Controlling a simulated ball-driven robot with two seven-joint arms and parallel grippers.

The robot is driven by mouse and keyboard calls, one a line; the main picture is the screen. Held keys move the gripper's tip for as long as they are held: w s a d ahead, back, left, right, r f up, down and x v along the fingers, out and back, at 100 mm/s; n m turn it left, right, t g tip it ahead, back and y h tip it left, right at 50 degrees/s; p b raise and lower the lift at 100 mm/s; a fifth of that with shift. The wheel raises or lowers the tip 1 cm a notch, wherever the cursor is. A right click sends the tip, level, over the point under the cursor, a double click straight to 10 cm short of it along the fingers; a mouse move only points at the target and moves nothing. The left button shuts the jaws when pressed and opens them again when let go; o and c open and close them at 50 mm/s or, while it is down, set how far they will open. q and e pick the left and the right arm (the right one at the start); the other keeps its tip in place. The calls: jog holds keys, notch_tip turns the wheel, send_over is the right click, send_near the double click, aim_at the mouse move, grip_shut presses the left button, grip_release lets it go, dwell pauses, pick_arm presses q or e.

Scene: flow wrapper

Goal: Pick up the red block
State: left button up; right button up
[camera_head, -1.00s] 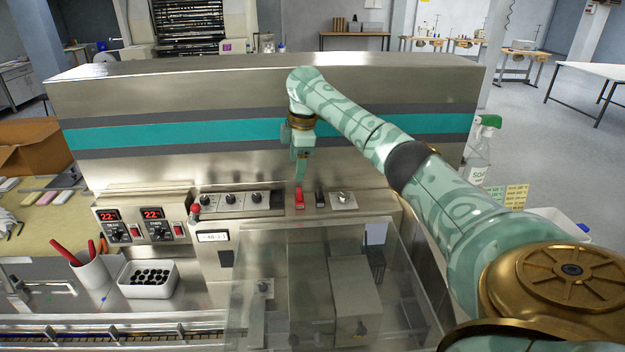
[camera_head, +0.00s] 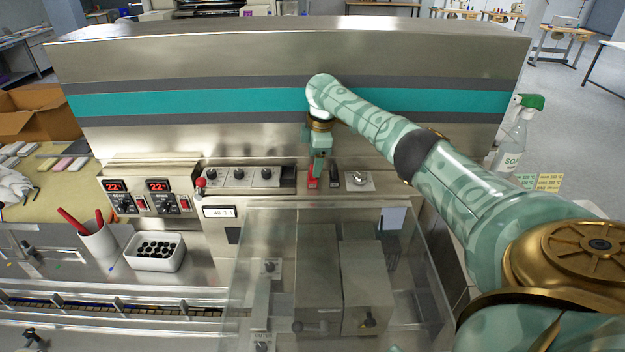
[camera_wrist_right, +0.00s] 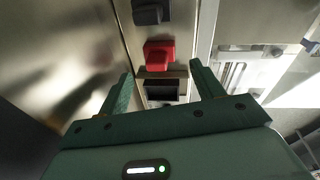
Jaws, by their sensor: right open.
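The red block (camera_head: 312,183) is small and sits on the machine's control ledge, right of the row of knobs. In the right wrist view it shows (camera_wrist_right: 158,54) on a narrow panel strip, just beyond the fingertips. My right gripper (camera_head: 321,174) is close above and beside the block in the head view, partly covering that spot. In the wrist view its two green fingers (camera_wrist_right: 160,76) stand apart with nothing held between them. I cannot tell whether a finger touches the block. My left gripper is not in view.
A black block (camera_head: 335,178) stands just right of the red one, with a knob plate (camera_head: 359,181) beyond. A red-topped stop button (camera_head: 201,183) is left. A clear cover (camera_head: 255,225) lies in front. The machine's tall steel wall (camera_head: 150,60) rises behind.

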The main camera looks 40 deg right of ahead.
jog(key=f, duration=0.2)
jog(key=f+b, duration=0.1)
jog(key=f, duration=0.1)
jog(key=shift+w+a+f, duration=0.1)
jog(key=shift+w+a, duration=0.05)
jog(key=shift+w, duration=0.05)
jog(key=shift+w+f, duration=0.15)
jog(key=shift+f, duration=0.25)
jog(key=shift+r, duration=0.1)
jog(key=shift+c, duration=0.3)
jog(key=c, duration=1)
